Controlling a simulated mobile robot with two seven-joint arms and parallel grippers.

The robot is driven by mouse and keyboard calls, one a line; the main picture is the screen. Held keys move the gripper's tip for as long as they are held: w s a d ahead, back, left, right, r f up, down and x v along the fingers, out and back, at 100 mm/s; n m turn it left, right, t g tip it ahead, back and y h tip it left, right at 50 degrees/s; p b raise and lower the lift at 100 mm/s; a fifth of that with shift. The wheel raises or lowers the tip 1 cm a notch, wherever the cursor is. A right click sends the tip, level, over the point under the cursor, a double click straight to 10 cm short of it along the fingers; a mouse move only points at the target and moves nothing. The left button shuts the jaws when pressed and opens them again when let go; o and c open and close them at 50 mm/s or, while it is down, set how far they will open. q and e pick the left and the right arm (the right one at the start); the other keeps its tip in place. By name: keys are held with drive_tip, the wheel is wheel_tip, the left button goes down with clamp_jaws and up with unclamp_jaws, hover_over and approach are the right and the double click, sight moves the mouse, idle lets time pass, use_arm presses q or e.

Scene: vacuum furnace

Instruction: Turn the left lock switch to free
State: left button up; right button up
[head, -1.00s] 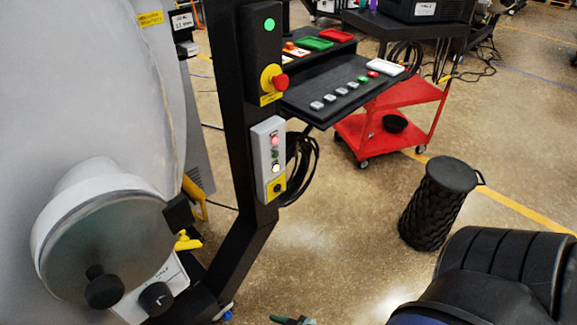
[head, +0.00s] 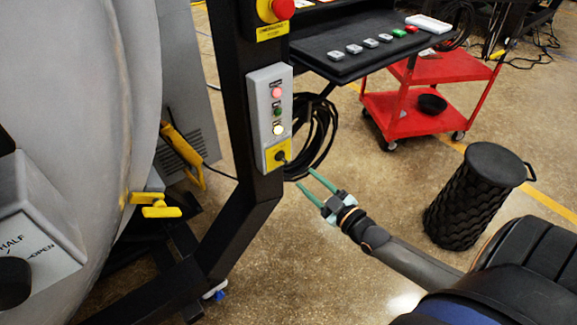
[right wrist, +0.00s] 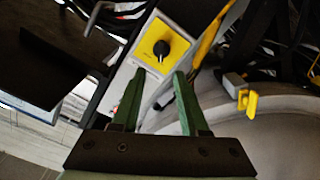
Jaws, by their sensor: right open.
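The lock switch is a black knob (head: 281,156) on a yellow plate (head: 271,163) at the lower end of a grey indicator box on the black post. In the right wrist view the knob (right wrist: 161,49) shows from the front, with a white mark on it pointing toward the gripper. My right gripper (head: 304,178) has green fingers, open and empty, just right of and below the knob. In the right wrist view the fingertips (right wrist: 159,74) are spread, with the knob beyond the gap between them; I see no contact. My left gripper is out of view.
The grey box (head: 270,90) carries red, green and white lights. A red emergency button (head: 284,9) sits above it. Black cable coils (head: 318,130) hang right behind the post. A yellow handle (head: 155,205) is on the left. A button shelf (head: 345,62) juts out to the right.

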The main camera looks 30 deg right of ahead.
sight(284, 160)
drive_tip(key=w, duration=0.2)
drive_tip(key=w+b, duration=0.1)
drive_tip(key=w, duration=0.5)
drive_tip(key=shift+a+f+b, duration=0.1)
drive_tip(key=shift+a+b, duration=0.2)
drive_tip(key=shift+a, duration=0.1)
drive_tip(key=shift+w, duration=0.5)
drive_tip(key=shift+c, duration=0.3)
clamp_jaws()
